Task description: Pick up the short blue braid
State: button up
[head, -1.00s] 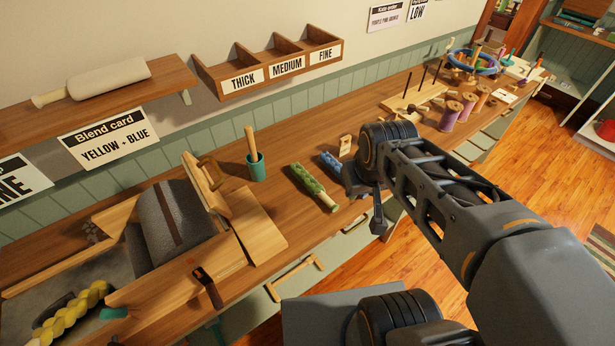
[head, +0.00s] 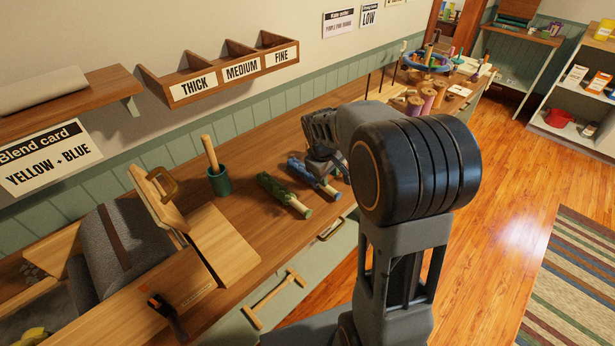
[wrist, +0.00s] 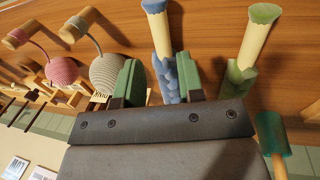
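The short blue braid (head: 297,167) lies on the wooden bench beside a green braid (head: 275,188); a pale stick shows at its near end. My gripper (head: 326,168) is over the bench at the blue braid's right side, partly hidden by my arm in the head view. In the wrist view my gripper (wrist: 161,68) is open, with two green fingers. The blue braid (wrist: 167,85) shows between them, close to the right finger, with a gap at the left one. I cannot tell whether they touch. The green braid (wrist: 240,78) lies outside the right finger.
A teal cup (head: 220,181) holding a wooden handle stands left of the braids. A wooden carder (head: 120,240) fills the bench's left end. Spools (head: 428,100) stand farther right. A labelled shelf (head: 225,75) hangs on the wall above.

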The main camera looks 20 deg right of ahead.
aim_at(329, 188)
jog(key=shift+w+d+f+b, duration=0.15)
jog(key=shift+d+f, duration=0.15)
jog(key=shift+f, duration=1.35)
jog(key=shift+s+d+f+b, duration=0.15)
jog(key=shift+d+f, duration=0.15)
jog(key=shift+f, duration=1.35)
jog(key=shift+w, duration=0.1)
jog(key=shift+c, duration=0.3)
grip_shut()
